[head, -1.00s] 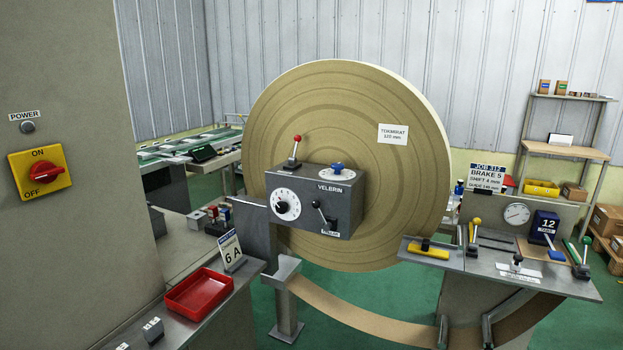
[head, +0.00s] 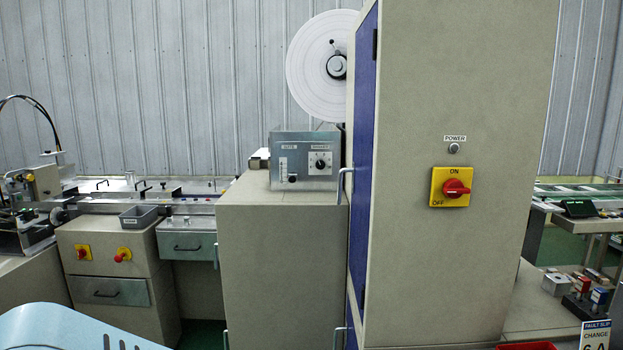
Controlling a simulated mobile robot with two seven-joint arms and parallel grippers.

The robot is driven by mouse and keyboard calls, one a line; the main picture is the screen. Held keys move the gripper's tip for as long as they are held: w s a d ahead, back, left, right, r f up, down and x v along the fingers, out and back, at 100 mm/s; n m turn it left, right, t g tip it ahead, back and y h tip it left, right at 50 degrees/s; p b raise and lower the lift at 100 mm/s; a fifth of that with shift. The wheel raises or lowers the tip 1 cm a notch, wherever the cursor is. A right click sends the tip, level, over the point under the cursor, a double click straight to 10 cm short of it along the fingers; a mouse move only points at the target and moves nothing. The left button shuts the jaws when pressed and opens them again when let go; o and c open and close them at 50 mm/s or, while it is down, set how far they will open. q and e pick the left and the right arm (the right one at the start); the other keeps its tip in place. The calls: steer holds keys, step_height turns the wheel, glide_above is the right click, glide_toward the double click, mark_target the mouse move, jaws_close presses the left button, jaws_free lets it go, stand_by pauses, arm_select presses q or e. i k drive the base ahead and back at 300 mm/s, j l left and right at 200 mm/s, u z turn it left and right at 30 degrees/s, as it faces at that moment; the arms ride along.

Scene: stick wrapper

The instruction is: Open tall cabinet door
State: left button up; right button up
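The tall cabinet (head: 450,240) stands right of centre in the head view, with a plain beige side facing me. Its blue door (head: 363,130) shows edge-on along the cabinet's left side and looks shut. A metal handle (head: 341,186) sticks out to the left from the door at mid height. Another handle (head: 340,337) is lower down, near the bottom edge. A red rotary switch on a yellow plate (head: 450,187) is on the cabinet side, pointing between its ON and OFF marks. Neither of my grippers is in view.
A low beige cabinet (head: 275,240) with a grey control box (head: 304,160) on top stands just left of the door. A white reel (head: 322,66) is behind. A machine bench (head: 110,245) fills the left. A red tray (head: 527,346) shows at bottom right.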

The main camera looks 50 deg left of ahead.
mark_target(366, 36)
steer(key=u, duration=1.45)
